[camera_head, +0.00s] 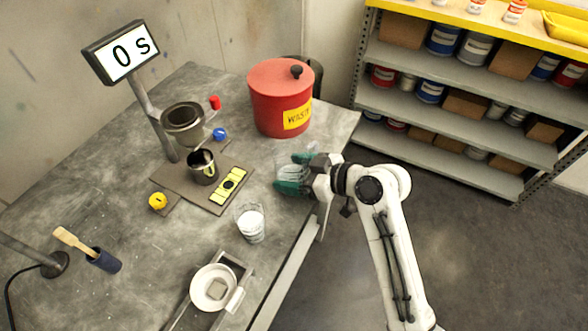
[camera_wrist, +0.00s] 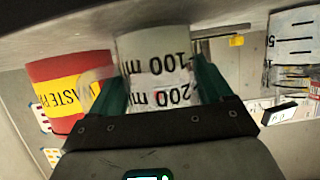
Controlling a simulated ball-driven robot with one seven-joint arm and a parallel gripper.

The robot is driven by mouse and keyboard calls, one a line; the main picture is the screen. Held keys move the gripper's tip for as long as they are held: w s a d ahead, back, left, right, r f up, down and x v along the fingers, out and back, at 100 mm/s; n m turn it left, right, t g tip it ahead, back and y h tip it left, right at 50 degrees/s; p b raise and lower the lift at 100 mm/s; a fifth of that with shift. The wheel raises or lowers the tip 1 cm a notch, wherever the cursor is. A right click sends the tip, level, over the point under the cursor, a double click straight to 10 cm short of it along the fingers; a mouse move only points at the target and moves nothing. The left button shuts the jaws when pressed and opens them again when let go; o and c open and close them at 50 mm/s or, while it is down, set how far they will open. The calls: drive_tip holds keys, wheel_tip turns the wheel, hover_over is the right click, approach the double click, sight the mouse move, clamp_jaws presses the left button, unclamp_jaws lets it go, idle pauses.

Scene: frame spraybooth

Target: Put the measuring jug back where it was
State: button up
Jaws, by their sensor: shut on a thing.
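The clear measuring jug (camera_wrist: 157,62), with black 100 ml and 200 ml marks, is between the green fingers of my gripper (camera_wrist: 162,92) in the wrist view. In the head view my gripper (camera_head: 296,173) is shut on the jug (camera_head: 288,173) near the right edge of the workbench (camera_head: 335,137), in front of the red waste bin. The jug looks upright and its base is at or very near the bench top; I cannot tell whether it touches. The fingers hide part of its sides.
The red waste bin (camera_head: 272,98) stands just behind the jug. A viscosity-cup stand (camera_head: 165,135) is left. Shelving (camera_head: 440,102) is at right.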

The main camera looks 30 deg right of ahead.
drive_tip(key=shift+f, duration=0.1)
drive_tip(key=shift+f, duration=0.1)
drive_tip(key=o, duration=1.1)
drive_tip(key=shift+r, duration=0.35)
drive_tip(key=b+v, duration=0.1)
drive_tip(key=v, duration=1)
drive_tip(key=shift+s+d, duration=0.25)
drive_tip(key=shift+s, duration=0.15)
